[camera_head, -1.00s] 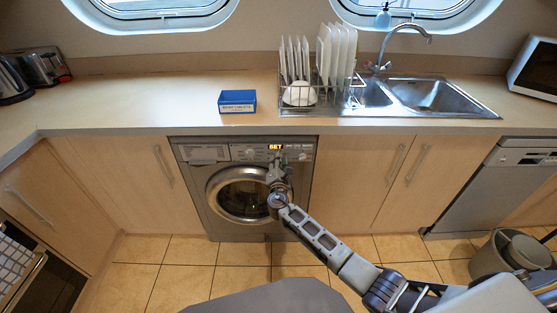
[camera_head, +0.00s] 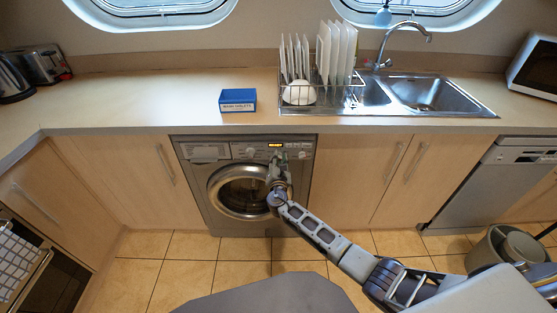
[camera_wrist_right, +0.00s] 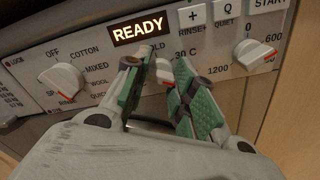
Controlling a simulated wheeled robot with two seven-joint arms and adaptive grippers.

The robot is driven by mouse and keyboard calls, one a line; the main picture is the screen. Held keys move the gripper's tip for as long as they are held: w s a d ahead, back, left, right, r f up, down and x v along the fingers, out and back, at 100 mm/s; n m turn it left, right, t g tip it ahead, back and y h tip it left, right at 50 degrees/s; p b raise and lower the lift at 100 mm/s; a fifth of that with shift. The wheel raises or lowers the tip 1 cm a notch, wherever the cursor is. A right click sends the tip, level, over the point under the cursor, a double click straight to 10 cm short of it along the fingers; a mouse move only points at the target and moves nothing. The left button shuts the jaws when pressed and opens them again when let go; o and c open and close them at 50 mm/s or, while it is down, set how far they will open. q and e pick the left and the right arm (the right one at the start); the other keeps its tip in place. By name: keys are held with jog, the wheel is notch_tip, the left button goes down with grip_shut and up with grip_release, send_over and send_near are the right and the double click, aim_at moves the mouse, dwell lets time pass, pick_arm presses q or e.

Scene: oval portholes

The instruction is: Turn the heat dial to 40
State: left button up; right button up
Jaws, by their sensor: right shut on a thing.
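The washing machine (camera_head: 195,190) stands under the counter, with its control panel along the top. My right gripper (camera_head: 278,160) is at the panel, just below the lit display (camera_head: 275,145). In the right wrist view the green-padded fingers of my right gripper (camera_wrist_right: 160,75) are around the heat dial (camera_wrist_right: 163,70), and shut on it. "30 C" and part of "COLD" show by this dial; its pointer and other marks are hidden by the fingers. The display reads "READY" in the right wrist view (camera_wrist_right: 140,28). My left gripper is not in view.
The programme dial (camera_wrist_right: 63,82) is left of the gripper and the spin dial (camera_wrist_right: 253,54) is right of it. Buttons (camera_wrist_right: 193,16) sit above. A blue box (camera_head: 238,100), a dish rack (camera_head: 320,82) and a sink (camera_head: 440,97) are on the counter.

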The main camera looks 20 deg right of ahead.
jog(key=shift+s+a+f, duration=0.1)
jog(key=shift+f, duration=0.05)
jog(key=o, duration=0.9)
jog(key=shift+c, duration=0.2)
jog(key=shift+o, duration=0.9)
jog(key=v, duration=1.2)
